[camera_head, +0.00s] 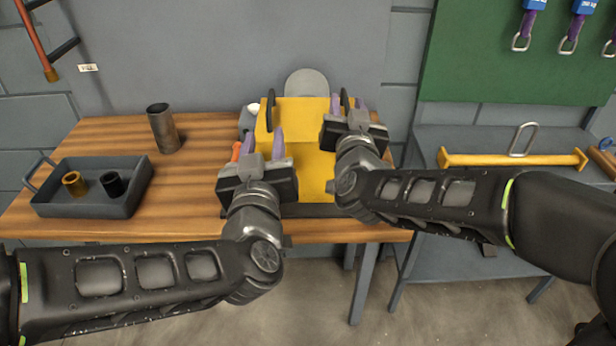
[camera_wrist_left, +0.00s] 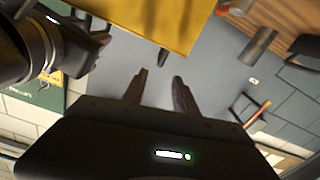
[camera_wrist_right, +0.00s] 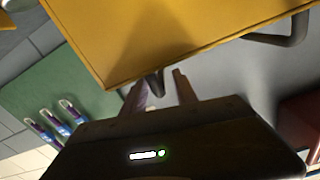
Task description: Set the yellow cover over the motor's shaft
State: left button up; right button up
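The yellow cover (camera_head: 312,111) is a box shape on the right part of the wooden bench, with a dark loop handle on each side, the left handle (camera_head: 270,110) and the right handle (camera_head: 344,101). My left gripper (camera_head: 264,145) is in front of the cover's left side; in the left wrist view its fingers (camera_wrist_left: 159,80) are apart, with a dark handle end just beyond the tips. My right gripper (camera_head: 347,112) is at the right handle; its fingers (camera_wrist_right: 160,82) are apart, with the handle end (camera_wrist_right: 154,86) near them. Contact cannot be told. The motor's shaft is not visible.
A grey tray (camera_head: 90,205) with a brass ring (camera_head: 74,184) and a black ring (camera_head: 112,184) stands at the left, with a metal cylinder (camera_head: 163,130) behind it. A rounded grey plate (camera_head: 306,82) rises behind the cover. A yellow bar (camera_head: 490,160) lies on the right-hand table.

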jog(key=s, duration=1.2)
jog(key=shift+d, duration=0.1)
dwell(0.4)
